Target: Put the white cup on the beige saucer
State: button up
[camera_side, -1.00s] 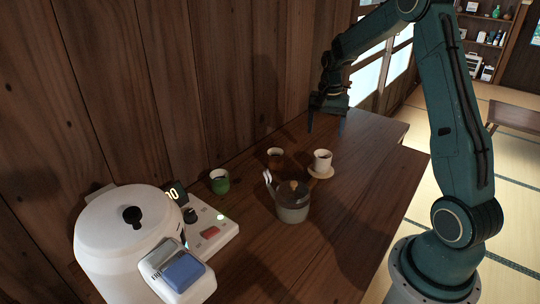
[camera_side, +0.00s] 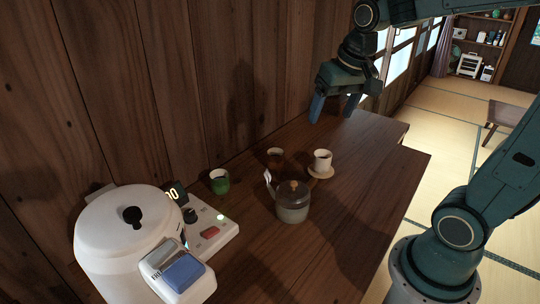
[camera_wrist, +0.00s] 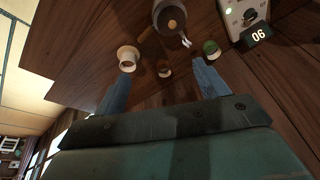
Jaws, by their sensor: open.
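The white cup (camera_side: 323,158) stands upright on the beige saucer (camera_side: 327,174) on the wooden table, right of the middle in the side view. In the wrist view the cup (camera_wrist: 127,62) and saucer (camera_wrist: 129,49) show near the left finger. My gripper (camera_side: 331,118) is open and empty. It is raised over the far part of the table, behind the cup and apart from it. In the wrist view its two spread fingers (camera_wrist: 161,72) point toward the row of cups.
A lidded grey teapot (camera_side: 293,204) stands in front of the cup. A small brown cup (camera_side: 275,157) and a green cup (camera_side: 219,181) stand to the left. A white cooker (camera_side: 133,238) and control panel (camera_side: 208,232) fill the front left. A wooden wall (camera_side: 200,80) bounds the table.

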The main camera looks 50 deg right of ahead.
jog(key=s+a+n+t, duration=0.2)
jog(key=s+a+n, duration=0.3)
jog(key=s, duration=0.6)
jog(key=shift+s+a+r+y, duration=0.15)
jog(key=shift+s+a+y, duration=0.25)
jog(key=shift+a, duration=0.65)
